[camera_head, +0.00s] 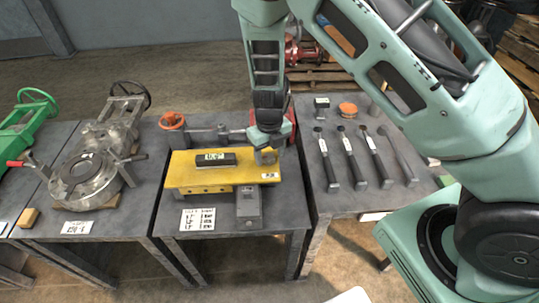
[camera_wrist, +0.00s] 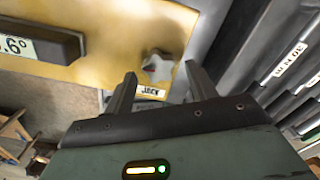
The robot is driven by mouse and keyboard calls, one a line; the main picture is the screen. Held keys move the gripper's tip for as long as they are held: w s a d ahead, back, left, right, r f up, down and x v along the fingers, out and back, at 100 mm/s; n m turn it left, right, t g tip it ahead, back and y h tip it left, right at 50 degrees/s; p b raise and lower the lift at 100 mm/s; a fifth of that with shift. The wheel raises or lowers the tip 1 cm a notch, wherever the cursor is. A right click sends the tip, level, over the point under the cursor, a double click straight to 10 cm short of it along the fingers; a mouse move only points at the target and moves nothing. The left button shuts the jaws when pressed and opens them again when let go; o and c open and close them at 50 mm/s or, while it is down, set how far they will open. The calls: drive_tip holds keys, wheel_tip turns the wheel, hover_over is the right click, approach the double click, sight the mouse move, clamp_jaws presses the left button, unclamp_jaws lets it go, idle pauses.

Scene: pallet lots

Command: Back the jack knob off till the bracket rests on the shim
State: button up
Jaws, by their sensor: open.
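The yellow bracket (camera_head: 185,172) lies as a plate on the middle table. A dark digital level (camera_head: 213,158) sits on it; in the wrist view the level (camera_wrist: 35,40) shows a partly cut-off reading ending in ".6°". The grey star-shaped jack knob (camera_wrist: 160,65) has a red mark and stands by a "JACK" label (camera_wrist: 152,92) at the bracket's right end; in the head view the knob (camera_head: 266,157) is partly covered. My gripper (camera_wrist: 160,74) is open, its fingertips just short of the knob, nothing between them. I cannot make out the shim or any gap under the bracket.
A grey block (camera_head: 249,208) and a printed card (camera_head: 199,219) lie in front of the bracket. An orange-rimmed handwheel (camera_head: 172,121) is behind it. The right table (camera_head: 328,203) bears several dark-handled tools. A flanged metal valve (camera_head: 88,180) stands on the left table.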

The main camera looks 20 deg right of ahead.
drive_tip(key=shift+f, duration=0.4)
drive_tip(key=c, duration=1)
drive_tip(key=shift+r, duration=0.1)
